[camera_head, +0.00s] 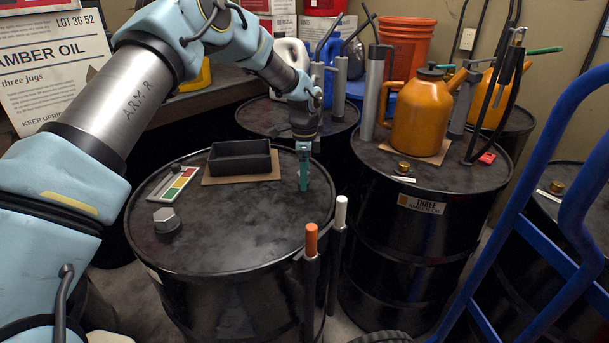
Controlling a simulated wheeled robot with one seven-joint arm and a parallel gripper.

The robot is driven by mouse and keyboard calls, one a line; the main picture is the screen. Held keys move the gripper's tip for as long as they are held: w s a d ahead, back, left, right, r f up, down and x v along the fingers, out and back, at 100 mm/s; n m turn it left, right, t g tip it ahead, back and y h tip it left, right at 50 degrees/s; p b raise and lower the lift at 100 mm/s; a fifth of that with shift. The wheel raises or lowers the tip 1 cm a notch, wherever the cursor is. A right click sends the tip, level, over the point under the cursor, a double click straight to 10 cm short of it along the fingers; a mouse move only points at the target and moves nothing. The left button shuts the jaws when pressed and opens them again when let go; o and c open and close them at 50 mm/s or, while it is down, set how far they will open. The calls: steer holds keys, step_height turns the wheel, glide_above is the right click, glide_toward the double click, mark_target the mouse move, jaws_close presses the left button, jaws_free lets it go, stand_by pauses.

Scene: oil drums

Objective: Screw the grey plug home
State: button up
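The grey plug (165,219) has a hexagonal head and sits upright at the left front of the nearest black drum's top (238,228). A dark round collar shows beneath it; how deep it sits in the drum cannot be seen. My gripper (303,187) points down with teal fingers over the right back part of the same drum top, well to the right of the plug. The fingers look like one narrow strip from this side, so I cannot tell whether they are open or shut. Nothing shows between them.
A black tray (240,158) on cardboard and a colour-striped gauge card (174,184) lie on the drum. Orange-tipped (311,240) and white-tipped (341,213) handles rise at its front right. An amber jug (420,115) stands on the right drum. The drum top's middle front is clear.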

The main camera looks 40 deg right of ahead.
step_height(320, 180, up, 11)
steer(key=b, duration=0.3)
steer(key=shift+w+b, duration=0.1)
steer(key=shift+b, duration=0.2)
